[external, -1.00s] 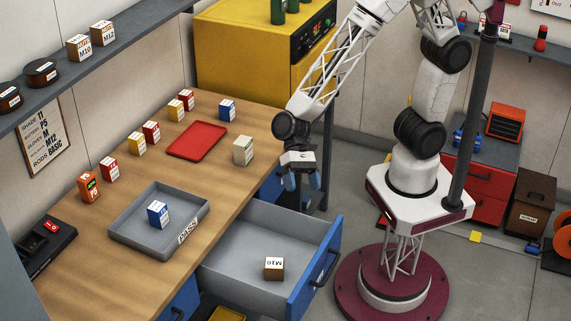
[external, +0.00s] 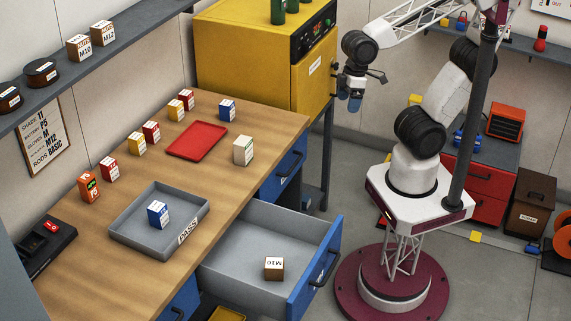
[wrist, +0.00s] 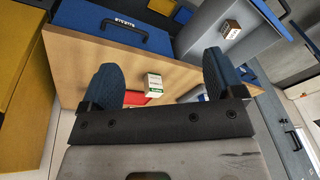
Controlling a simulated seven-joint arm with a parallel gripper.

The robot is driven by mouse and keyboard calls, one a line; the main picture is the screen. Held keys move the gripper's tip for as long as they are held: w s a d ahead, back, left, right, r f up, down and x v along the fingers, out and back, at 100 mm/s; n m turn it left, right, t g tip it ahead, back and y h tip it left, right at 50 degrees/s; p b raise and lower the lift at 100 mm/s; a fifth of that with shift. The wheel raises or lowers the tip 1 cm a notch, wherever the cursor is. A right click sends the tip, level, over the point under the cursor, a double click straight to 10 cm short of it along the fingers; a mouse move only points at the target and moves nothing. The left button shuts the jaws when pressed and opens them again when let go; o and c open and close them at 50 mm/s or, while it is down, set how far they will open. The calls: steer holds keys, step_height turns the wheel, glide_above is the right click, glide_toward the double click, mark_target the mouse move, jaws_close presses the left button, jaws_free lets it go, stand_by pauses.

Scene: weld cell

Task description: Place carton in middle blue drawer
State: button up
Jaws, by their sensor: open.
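A blue-fronted drawer (external: 315,270) is pulled out of the bench, and a brown carton (external: 274,269) marked M10 lies inside it. The same open drawer (wrist: 206,20) and brown carton (wrist: 230,29) show in the wrist view. A cream carton (external: 243,151) stands on the bench near its right edge; it also shows between my fingers in the wrist view (wrist: 153,85), some way off. My gripper (external: 350,102) is open and empty, raised in front of the yellow cabinet, apart from every carton. Its blue fingers (wrist: 160,75) are spread wide.
A grey PASS tray (external: 185,232) holds a blue-and-white carton (external: 158,214). A red tray (external: 197,140) is empty. Several cartons line the bench's back. The yellow cabinet (external: 255,60) stands behind. A closed blue drawer (external: 288,168) lies beyond the open one.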

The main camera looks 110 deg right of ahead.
steer(key=shift+s+d+r+n+h, duration=0.2)
steer(key=shift+s+d+r+h, duration=0.1)
steer(key=shift+s+d, duration=0.15)
steer(key=shift+s+d+r+n+h, duration=0.2)
steer(key=shift+s+d+h, duration=0.1)
steer(key=shift+s+d, duration=0.15)
stand_by(0.8)
